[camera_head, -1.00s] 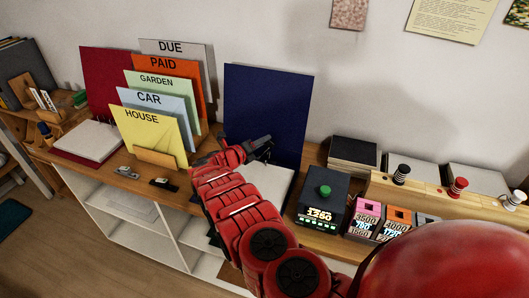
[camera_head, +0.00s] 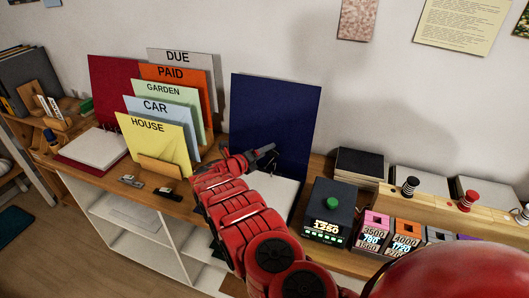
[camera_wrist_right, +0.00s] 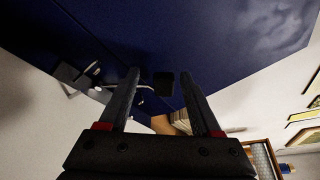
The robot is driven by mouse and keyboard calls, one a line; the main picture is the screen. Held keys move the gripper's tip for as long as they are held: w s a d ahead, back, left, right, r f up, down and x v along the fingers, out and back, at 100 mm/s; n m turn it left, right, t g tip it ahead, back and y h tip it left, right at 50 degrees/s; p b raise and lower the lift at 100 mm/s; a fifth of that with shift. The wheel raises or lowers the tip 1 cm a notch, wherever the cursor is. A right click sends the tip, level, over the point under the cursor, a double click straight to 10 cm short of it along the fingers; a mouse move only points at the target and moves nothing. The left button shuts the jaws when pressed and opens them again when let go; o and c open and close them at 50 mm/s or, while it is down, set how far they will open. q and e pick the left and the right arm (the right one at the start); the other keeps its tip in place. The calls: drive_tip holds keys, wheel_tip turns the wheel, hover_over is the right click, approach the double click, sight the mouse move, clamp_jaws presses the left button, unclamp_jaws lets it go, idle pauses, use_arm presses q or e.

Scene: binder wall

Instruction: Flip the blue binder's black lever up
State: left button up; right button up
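The blue binder stands open, its dark blue cover (camera_head: 275,115) upright against the wall and white pages (camera_head: 285,190) in front. My right gripper (camera_head: 268,154) is low in front of the cover, over the binder's inside, and hides part of it. In the right wrist view, my gripper (camera_wrist_right: 160,75) has its two fingers apart with nothing clamped. A small black tab (camera_wrist_right: 163,83), seemingly the lever, shows between the fingertips; I cannot tell whether they touch it. Metal ring parts (camera_wrist_right: 93,78) lie left of the fingers. My left gripper is not in view.
Left of the binder stand upright labelled folders (camera_head: 160,138) and an open red binder (camera_head: 112,85). Right of it sits a dark box with a green button (camera_head: 332,203). Stamp-like blocks (camera_head: 405,235) and a wooden rack with knobs (camera_head: 440,200) are further right.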

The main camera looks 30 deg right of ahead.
drive_tip(key=shift+s+r, duration=0.1)
drive_tip(key=shift+s, duration=0.05)
drive_tip(key=p+v, duration=0.1)
drive_tip(key=v, duration=1.6)
drive_tip(key=shift+a, duration=0.15)
